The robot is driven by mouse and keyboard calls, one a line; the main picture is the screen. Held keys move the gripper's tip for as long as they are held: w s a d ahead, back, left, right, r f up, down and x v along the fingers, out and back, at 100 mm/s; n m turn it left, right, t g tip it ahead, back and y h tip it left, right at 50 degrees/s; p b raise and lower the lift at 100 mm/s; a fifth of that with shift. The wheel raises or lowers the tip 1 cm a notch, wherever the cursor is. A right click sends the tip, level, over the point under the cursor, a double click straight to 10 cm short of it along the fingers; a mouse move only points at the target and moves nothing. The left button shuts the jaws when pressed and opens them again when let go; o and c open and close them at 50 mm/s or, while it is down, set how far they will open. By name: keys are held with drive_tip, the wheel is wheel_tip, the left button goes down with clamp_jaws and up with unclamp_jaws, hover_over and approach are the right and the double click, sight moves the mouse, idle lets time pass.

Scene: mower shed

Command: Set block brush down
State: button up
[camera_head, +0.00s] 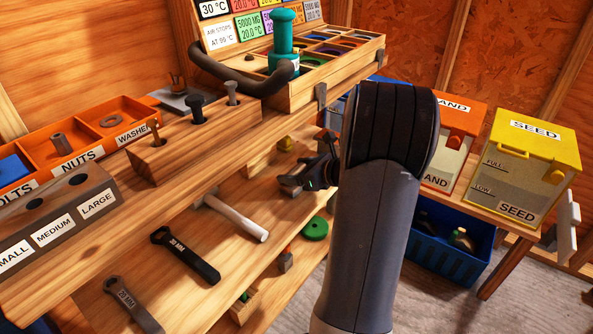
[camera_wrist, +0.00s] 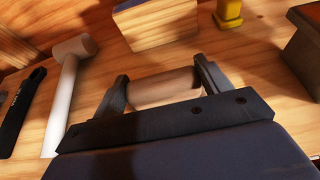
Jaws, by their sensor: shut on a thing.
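My gripper (camera_wrist: 165,82) is shut on a rounded, light brown wooden piece, taken to be the block brush (camera_wrist: 165,88), which lies across between its two dark fingers in the wrist view. No bristles show; its underside is hidden. The board shows close behind the brush in the wrist view. I cannot tell whether the brush touches it.
A white-handled mallet (camera_head: 235,215) and dark wrenches (camera_head: 185,253) lie left of my gripper. A wooden block (camera_wrist: 155,25) and a yellow piece (camera_wrist: 228,12) are beyond it. A green disc (camera_head: 315,228) is near the board's right edge. Seed box (camera_head: 525,165) stands right.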

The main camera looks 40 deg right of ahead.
drive_tip(key=o, duration=1)
drive_tip(key=shift+r, duration=0.15)
drive_tip(key=p+v, duration=0.4)
drive_tip(key=v, duration=0.8)
